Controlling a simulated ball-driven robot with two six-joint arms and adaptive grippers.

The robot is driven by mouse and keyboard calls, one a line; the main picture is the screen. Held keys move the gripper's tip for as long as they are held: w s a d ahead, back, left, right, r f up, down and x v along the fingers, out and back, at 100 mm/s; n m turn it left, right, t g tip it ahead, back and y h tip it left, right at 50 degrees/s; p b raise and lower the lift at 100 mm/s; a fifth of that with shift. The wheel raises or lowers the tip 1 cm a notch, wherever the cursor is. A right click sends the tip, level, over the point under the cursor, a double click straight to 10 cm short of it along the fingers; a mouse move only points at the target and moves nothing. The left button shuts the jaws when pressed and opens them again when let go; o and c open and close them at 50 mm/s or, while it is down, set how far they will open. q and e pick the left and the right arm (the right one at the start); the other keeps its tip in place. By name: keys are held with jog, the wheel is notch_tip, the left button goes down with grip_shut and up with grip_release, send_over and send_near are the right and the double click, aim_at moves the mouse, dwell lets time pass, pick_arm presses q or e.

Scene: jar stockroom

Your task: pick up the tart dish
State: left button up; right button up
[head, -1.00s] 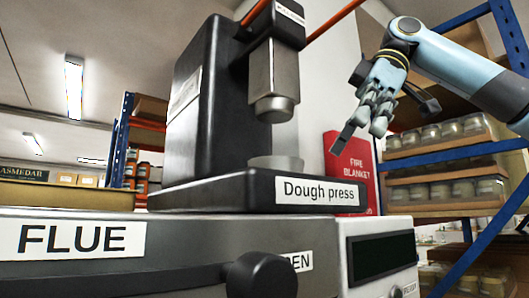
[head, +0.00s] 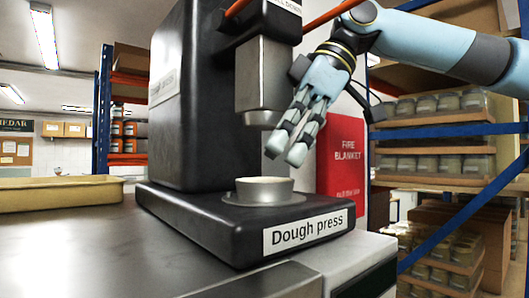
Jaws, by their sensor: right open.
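The tart dish (head: 265,191) is a small round grey metal dish with a pale inside. It stands upright on the base of the black dough press (head: 185,110), below the press's grey cylinder head (head: 263,85). My right gripper (head: 284,151) comes in from the upper right. Its fingers point down and left, open and empty, just above and to the right of the dish, apart from it. My left gripper is not in view.
The press stands on a grey metal worktop (head: 90,245). A long tan tray (head: 60,193) lies at the left. A red fire blanket box (head: 348,165) hangs behind the press. Blue-framed shelves with jars (head: 430,165) stand at the right. Orange bars cross above the press.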

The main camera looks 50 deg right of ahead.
jog(key=shift+p+x, duration=0.4)
jog(key=shift+x, duration=1.1)
jog(key=c, duration=1.7)
jog(key=shift+r, duration=0.15)
